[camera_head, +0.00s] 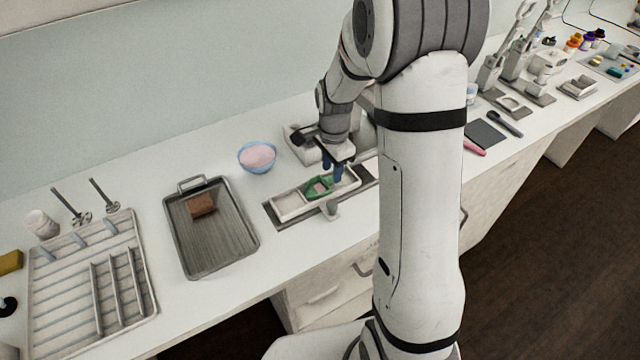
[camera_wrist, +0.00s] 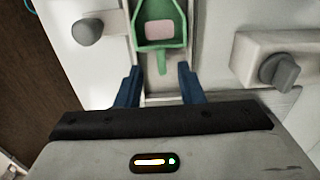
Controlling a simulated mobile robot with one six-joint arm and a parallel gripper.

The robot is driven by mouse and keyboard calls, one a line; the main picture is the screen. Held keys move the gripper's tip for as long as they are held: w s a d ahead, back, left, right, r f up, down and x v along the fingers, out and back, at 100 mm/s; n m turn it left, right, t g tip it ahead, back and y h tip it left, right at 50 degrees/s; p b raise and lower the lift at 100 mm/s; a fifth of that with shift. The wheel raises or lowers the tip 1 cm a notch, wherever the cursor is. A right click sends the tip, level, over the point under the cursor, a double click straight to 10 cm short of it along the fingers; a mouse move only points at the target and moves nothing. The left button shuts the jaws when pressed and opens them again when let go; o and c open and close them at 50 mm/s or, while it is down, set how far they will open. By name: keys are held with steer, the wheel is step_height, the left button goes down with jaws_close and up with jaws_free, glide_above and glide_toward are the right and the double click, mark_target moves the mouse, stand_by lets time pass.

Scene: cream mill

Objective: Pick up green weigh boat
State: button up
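The green weigh boat (camera_head: 312,190) sits in a white compartmented tray on the bench, holding a pale pink block (camera_wrist: 159,30). In the wrist view the green weigh boat (camera_wrist: 175,45) lies at the top centre, its narrow spout pointing toward my gripper. My gripper (camera_head: 332,170) is just above the tray, close to the boat. In the wrist view my gripper (camera_wrist: 160,75) has its two blue fingers spread apart with nothing between them but the tray and the tip of the spout near the gap. Whether the fingertips touch the boat cannot be told.
A blue bowl (camera_head: 257,169) of pink powder stands behind left of the tray. A metal pan (camera_head: 240,243) with a brown block (camera_head: 201,205) lies left. A white machine with a grey knob (camera_wrist: 279,71) is close beside my gripper.

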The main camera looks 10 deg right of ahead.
mark_target(321, 185)
steer(key=shift+w+d+f+p, duration=0.15)
steer(key=shift+f+p, duration=0.15)
steer(key=shift+f, duration=1.45)
jaws_close()
